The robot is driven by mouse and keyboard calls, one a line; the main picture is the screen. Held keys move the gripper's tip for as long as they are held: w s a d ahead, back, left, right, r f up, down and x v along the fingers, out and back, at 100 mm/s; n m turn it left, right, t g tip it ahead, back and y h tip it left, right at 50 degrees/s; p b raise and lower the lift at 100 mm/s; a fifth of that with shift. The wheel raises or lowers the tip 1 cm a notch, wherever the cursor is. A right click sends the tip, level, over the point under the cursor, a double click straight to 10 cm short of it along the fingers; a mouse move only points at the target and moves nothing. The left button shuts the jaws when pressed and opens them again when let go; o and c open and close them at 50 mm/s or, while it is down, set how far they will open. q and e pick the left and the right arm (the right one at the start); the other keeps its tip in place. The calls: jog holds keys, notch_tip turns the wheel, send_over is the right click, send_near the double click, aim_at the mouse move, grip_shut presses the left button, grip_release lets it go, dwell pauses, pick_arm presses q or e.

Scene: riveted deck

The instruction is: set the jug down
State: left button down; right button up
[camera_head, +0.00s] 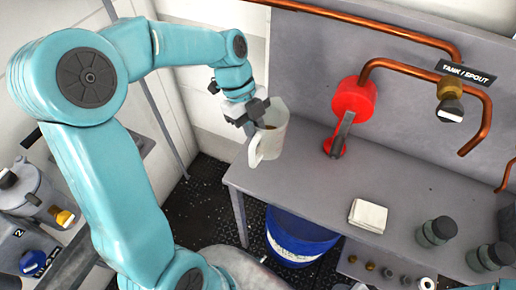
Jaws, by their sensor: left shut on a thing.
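The jug (271,138) is a white vessel with a handle at its lower left and something brown inside. My left gripper (250,115) is shut on the jug at its left side. The jug is near the left end of the grey bench (300,180) in the picture. I cannot tell whether its base touches the bench or is held above it. My right gripper does not show.
A red lever pump (352,98) and a copper spout (475,139) stand at the back. A folded white cloth (368,216) and dark jars (437,231) are on the bench. A blue bucket (300,238) stands below. Bare bench lies between pump and cloth.

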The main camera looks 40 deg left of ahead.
aim_at(257, 151)
pick_arm(q)
notch_tip(257, 151, down, 7)
jog(key=shift+f, duration=0.2)
dwell(0.3)
jog(key=c, duration=1.1)
grip_release()
jog(key=v, duration=1.2)
jog(key=shift+b, duration=0.3)
jog(key=shift+s+d, duration=0.1)
